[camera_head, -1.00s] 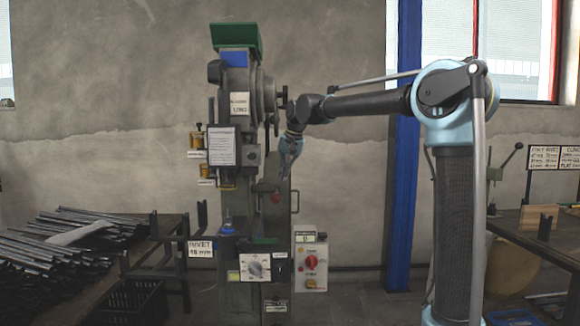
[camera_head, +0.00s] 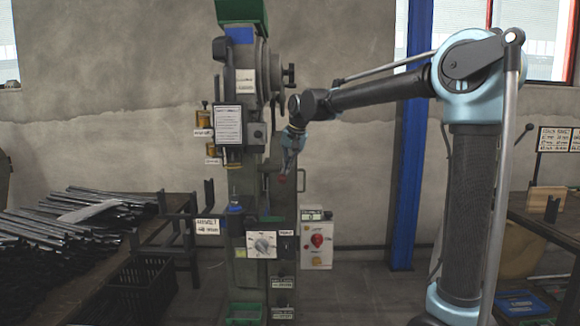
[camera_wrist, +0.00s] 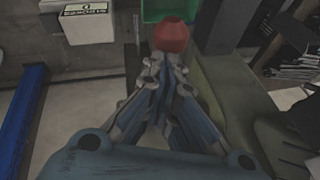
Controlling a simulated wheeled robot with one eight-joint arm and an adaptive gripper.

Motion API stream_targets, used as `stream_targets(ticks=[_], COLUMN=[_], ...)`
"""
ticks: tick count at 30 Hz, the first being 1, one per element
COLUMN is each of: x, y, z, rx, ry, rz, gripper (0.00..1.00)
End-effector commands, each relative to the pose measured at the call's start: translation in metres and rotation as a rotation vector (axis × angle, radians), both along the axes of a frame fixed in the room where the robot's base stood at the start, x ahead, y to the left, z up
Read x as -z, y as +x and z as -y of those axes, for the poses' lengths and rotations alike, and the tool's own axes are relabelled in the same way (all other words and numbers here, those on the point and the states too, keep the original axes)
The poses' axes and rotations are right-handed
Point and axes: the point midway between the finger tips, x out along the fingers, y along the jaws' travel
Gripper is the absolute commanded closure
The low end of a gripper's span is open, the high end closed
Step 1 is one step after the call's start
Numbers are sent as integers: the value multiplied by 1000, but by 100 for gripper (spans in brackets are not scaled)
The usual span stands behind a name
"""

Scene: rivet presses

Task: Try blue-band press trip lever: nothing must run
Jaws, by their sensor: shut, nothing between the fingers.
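The press (camera_head: 245,150) with the blue band (camera_head: 240,35) near its top stands upright in the middle of the head view. A red ball knob (camera_head: 282,179), seemingly the end of its trip lever, sits on the right side of the column. My gripper (camera_head: 288,168) points down just above the knob. In the wrist view the knob (camera_wrist: 170,37) lies directly beyond my closed fingertips (camera_wrist: 164,58). My gripper is shut with nothing in it. I cannot tell whether the fingertips touch the knob. The lever's shaft is mostly hidden.
A grey control box (camera_head: 317,240) with a red control is right of the press. A white dial panel (camera_head: 262,245) is on its front. Left is a bench with dark rods (camera_head: 60,225) and a black crate (camera_head: 140,285). A blue post (camera_head: 408,190) stands behind my arm.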

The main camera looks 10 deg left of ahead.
Motion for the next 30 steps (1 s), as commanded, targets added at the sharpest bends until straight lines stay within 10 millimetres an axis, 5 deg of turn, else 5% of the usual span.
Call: stream_targets(ticks=[15,30], x=[62,73], y=[-8,-7], z=[2,4], rx=[-1,0], ry=[72,83], rz=[302,354], gripper=[100,100])
